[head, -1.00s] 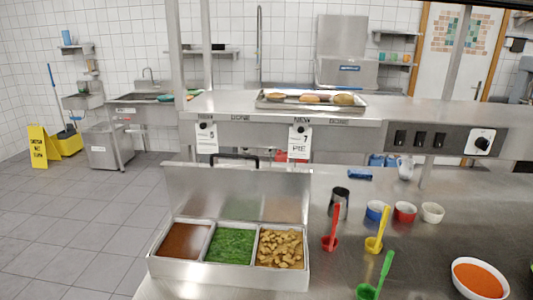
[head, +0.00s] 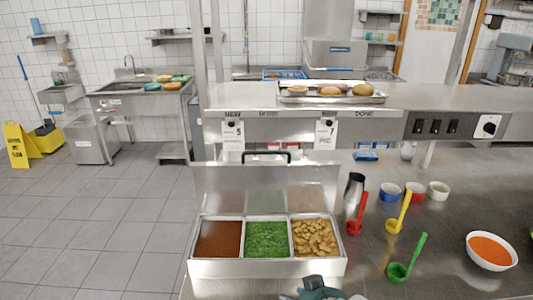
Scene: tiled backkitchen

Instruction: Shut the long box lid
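The long steel box (head: 268,268) stands on the counter, holding three bins of brown sauce, green vegetables and chunky yellow-brown pieces. Its lid (head: 266,188) is open, standing nearly upright along the back edge. A black handle (head: 267,154) shows at the lid's top edge. A teal and grey part of my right gripper (head: 318,289) shows at the bottom edge of the head view, in front of the box and apart from the lid. Most of it is cut off, so its opening is unclear. My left gripper is out of view.
Right of the box are a dark metal jug (head: 354,188), red (head: 356,226), yellow (head: 397,225) and green (head: 401,270) ladles, small bowls (head: 414,191) and a bowl of orange soup (head: 491,252). A shelf (head: 300,122) with a bread tray (head: 331,99) runs behind the lid.

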